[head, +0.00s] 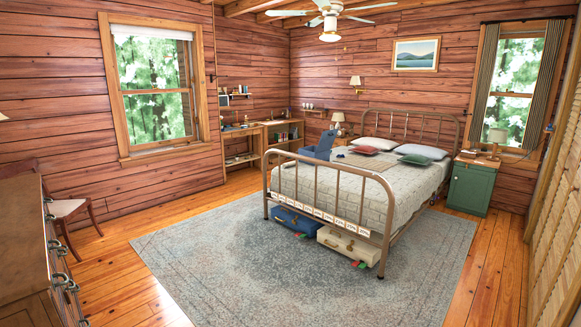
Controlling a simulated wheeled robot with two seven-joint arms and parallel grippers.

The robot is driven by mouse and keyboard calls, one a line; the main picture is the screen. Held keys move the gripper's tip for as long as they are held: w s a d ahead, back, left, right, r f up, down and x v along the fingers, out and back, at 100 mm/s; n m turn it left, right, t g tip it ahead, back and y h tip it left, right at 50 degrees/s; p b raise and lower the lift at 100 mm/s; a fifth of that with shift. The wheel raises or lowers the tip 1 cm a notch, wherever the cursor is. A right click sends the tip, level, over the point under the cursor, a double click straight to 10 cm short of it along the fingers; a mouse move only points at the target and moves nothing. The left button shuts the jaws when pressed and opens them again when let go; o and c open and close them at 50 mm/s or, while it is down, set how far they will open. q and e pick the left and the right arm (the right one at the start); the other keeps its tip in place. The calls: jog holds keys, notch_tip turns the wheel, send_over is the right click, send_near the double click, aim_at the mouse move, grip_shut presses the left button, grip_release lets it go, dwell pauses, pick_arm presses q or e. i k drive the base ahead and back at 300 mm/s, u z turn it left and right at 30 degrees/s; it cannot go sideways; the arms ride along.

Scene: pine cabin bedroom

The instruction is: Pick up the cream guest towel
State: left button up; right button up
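I cannot make out the cream guest towel for certain in the head view. The bed (385,192) has a cream patterned cover, against which a pale towel would be hard to tell apart. Neither of my grippers is in view.
A grey-blue rug (225,255) lies before the bed, mostly clear. A blue suitcase (296,222) and a cream suitcase (348,245) lie under the bed. A blue open case (320,146) shows at its far left side. A green nightstand (470,188) stands right, a wooden dresser (25,240) near left.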

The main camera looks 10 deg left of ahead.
aim_at(292, 162)
jog(key=u, duration=0.25)
jog(key=i, duration=0.75)
jog(key=u, duration=0.6)
jog(key=i, duration=4.4)
jog(key=z, duration=1.4)
jog(key=i, duration=1.35)
jog(key=z, duration=0.7)
